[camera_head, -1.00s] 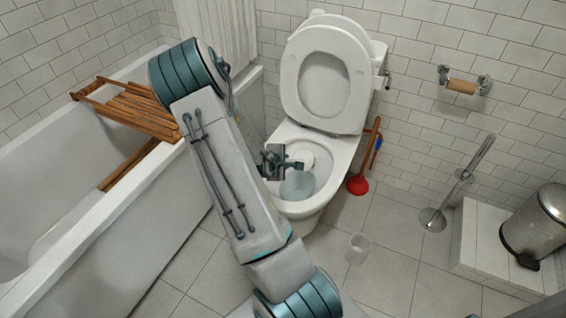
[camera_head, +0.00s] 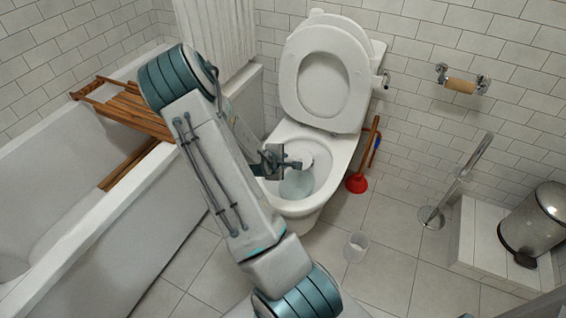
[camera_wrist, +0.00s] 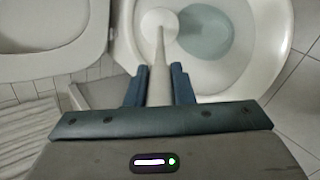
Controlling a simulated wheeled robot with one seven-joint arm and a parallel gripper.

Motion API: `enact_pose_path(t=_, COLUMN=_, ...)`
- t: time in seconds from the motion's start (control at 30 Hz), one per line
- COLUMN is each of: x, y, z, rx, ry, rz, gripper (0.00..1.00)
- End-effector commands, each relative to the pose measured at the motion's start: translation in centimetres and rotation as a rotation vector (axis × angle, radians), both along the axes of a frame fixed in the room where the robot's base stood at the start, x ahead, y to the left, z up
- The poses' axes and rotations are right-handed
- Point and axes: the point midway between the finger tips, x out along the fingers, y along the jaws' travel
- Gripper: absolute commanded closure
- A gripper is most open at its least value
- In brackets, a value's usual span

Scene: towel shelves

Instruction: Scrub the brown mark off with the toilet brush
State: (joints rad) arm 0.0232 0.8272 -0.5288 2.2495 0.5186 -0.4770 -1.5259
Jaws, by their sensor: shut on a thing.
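The toilet (camera_head: 322,150) stands against the back wall with its lid and seat raised. My gripper (camera_head: 282,162) is over the left side of the bowl. It is shut on the handle of the white toilet brush (camera_head: 304,160). In the wrist view, the handle (camera_wrist: 158,72) runs between the two blue fingers of my gripper (camera_wrist: 159,85), and the round white brush head (camera_wrist: 159,26) is inside the bowl, beside the water (camera_wrist: 206,32). Whether the head touches the bowl wall is unclear. I cannot make out a brown mark; the head may hide it.
An empty white cup-like holder (camera_head: 357,246) stands on the floor right of the toilet. A red plunger (camera_head: 357,183) leans by the wall. A metal stand (camera_head: 432,217), a bin (camera_head: 535,225) and a ledge are at the right. The bathtub (camera_head: 75,235) borders the left.

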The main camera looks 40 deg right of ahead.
Motion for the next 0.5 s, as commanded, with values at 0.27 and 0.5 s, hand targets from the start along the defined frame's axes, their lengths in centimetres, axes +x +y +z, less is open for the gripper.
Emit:
enact_pose_path(t=0.27, x=0.8, y=-0.1, z=0.5, rx=0.0, ry=-0.001, rz=0.006, gripper=1.0)
enact_pose_path(t=0.5, x=0.4, y=1.0, z=-1.1, rx=0.0, ry=0.0, rz=0.009, gripper=1.0)
